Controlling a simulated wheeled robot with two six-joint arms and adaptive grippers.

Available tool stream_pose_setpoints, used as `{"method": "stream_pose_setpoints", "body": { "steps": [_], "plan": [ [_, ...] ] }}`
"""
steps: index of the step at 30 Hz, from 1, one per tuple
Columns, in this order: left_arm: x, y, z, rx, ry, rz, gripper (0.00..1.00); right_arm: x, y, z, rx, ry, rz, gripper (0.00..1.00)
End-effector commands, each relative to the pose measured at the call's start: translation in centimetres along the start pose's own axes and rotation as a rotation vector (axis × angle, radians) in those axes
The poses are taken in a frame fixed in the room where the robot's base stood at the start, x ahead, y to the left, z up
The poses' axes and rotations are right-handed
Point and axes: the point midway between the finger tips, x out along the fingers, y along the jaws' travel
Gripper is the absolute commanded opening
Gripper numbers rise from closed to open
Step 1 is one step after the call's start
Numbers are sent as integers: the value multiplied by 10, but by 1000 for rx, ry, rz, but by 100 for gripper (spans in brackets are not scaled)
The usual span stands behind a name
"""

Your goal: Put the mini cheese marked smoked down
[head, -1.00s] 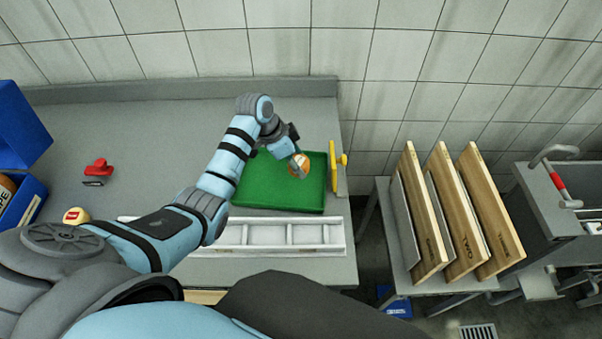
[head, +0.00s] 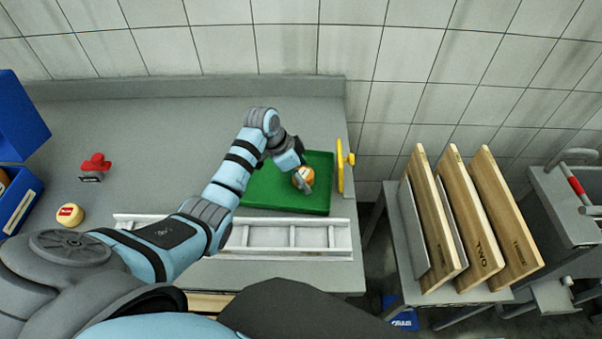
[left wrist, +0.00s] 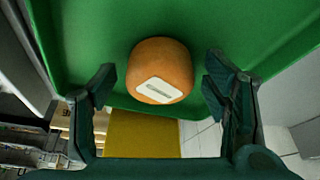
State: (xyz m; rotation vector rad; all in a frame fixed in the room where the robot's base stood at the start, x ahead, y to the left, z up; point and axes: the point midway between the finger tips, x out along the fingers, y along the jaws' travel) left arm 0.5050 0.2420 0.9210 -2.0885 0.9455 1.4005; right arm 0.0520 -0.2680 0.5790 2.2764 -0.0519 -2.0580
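The mini cheese (head: 303,177) is a small orange round with a white label; the label's writing is too small to read. It is on the green tray (head: 262,190), in the right half. It also shows in the left wrist view (left wrist: 160,62) against the tray's green floor. My left gripper (left wrist: 160,88) is open, with one finger on each side of the cheese and a visible gap at both sides. In the head view its fingertips are right at the cheese and partly cover it. My right gripper is not in view.
A yellow cheese with a red label (head: 70,214) and a red object (head: 95,163) are on the counter at left, near blue bins (head: 18,205). A white divided rack (head: 290,252) lies in front of the tray. A yellow piece (head: 340,165) stands at its right. Wooden boards (head: 470,225) stand farther right.

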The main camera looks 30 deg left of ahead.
Motion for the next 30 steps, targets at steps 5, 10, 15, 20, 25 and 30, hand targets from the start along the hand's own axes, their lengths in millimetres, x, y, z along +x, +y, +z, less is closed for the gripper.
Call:
{"method": "stream_pose_setpoints", "body": {
  "steps": [5,10,15,20,25,30],
  "plan": [
    [-1,0,0,0,0,0,69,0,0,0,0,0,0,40],
    [-17,-1,-2,0,0,-4,69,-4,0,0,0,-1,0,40],
    [-58,-2,-2,2,1,-6,69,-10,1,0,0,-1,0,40],
    [-98,-1,-2,1,1,-4,69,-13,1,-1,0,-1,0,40],
    [-120,-1,-2,0,1,-2,69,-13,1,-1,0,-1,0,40],
    [-124,0,-2,0,1,0,69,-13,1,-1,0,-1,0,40]
  ]
}}
